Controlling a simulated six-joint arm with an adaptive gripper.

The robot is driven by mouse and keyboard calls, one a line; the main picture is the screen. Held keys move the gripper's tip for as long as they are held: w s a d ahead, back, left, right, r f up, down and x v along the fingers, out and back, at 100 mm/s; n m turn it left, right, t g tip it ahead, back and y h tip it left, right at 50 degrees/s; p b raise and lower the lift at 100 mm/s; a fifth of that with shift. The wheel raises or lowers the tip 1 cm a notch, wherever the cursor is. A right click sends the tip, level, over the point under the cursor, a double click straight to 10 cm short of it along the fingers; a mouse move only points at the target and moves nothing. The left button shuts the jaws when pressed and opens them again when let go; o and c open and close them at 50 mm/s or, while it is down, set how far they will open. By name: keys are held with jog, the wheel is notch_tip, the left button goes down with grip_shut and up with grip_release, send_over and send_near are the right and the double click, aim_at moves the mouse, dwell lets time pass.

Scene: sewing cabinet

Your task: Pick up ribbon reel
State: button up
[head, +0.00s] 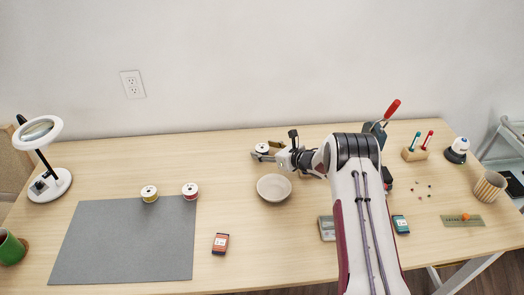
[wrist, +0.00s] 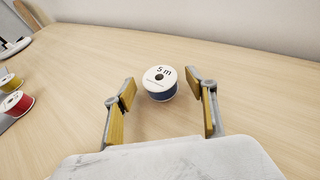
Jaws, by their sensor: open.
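A ribbon reel (wrist: 161,92) with a white top marked "5 m" and dark blue ribbon stands upright on the table in the wrist view. My gripper (wrist: 160,80) is open, with one yellow-padded finger on either side of the reel; gaps show on both sides. In the head view, this reel (head: 262,148) is at the back of the table by my gripper (head: 265,153), partly covered by it. A yellow reel (head: 149,194) and a red reel (head: 190,190) stand at the grey mat's back edge.
A bowl (head: 274,188) stands just in front of my gripper. The grey mat (head: 120,245) lies at left, with a small box (head: 220,243) to its right. A tool with a red handle (head: 391,109) is at the back right.

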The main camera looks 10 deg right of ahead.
aim_at(265, 150)
jog(key=c, duration=1)
jog(key=shift+r, duration=0.2)
jog(key=shift+c, duration=0.2)
notch_tip(265, 150, up, 10)
jog(key=shift+f, duration=0.15)
